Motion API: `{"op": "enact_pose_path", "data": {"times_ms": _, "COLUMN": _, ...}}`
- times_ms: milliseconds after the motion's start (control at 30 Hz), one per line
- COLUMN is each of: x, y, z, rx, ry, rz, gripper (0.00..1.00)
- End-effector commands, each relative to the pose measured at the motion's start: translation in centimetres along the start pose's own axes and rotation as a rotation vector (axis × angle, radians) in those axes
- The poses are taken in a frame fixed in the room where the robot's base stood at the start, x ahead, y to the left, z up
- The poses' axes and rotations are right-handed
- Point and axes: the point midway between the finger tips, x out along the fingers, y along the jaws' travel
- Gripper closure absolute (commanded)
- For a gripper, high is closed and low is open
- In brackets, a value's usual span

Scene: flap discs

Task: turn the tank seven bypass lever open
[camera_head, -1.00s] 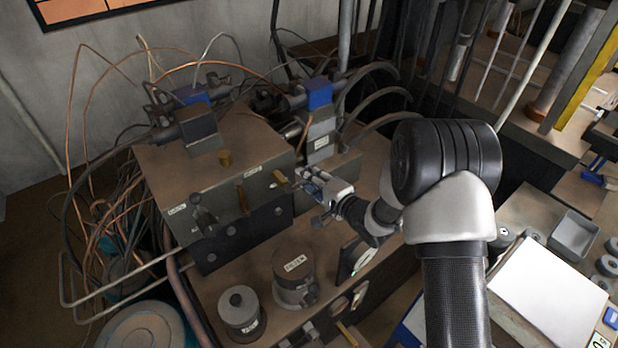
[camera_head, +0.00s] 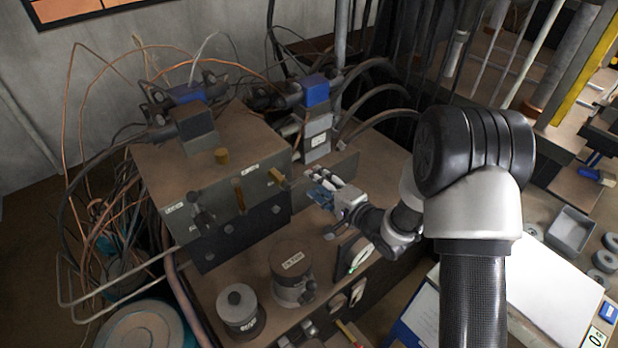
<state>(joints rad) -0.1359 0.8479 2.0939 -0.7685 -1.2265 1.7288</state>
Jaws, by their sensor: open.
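A grey metal box (camera_head: 170,175) on the bench carries several small handles on its front. One brass lever (camera_head: 240,197) stands upright near the middle of the front. Another brass lever (camera_head: 277,176) sits near the right corner and looks tilted. A dark handle (camera_head: 201,215) is at the left. The small labels are too blurred to read, so I cannot tell which lever belongs to tank seven. My gripper (camera_head: 318,192) is open, to the right of the corner lever and apart from it. Nothing shows between its fingers.
Blue-capped valves (camera_head: 316,92) and hoses rise behind. A grey tray (camera_head: 570,230) and a white sheet (camera_head: 550,290) lie on the right table.

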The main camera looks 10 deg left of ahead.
Motion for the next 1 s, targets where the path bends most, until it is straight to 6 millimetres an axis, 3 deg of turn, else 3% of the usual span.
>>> {"op": "enact_pose_path", "data": {"times_ms": 200, "x": -4.5, "y": 0.0, "z": -0.1, "rx": 0.001, "ry": 0.004, "rz": 0.001, "gripper": 0.54}}
{"op": "enact_pose_path", "data": {"times_ms": 400, "x": -6.5, "y": 0.1, "z": 0.0, "rx": 0.001, "ry": 0.001, "rz": 0.001, "gripper": 0.54}}
{"op": "enact_pose_path", "data": {"times_ms": 1000, "x": -6.8, "y": -0.1, "z": -0.1, "rx": -0.008, "ry": 0.004, "rz": 0.004, "gripper": 0.54}}
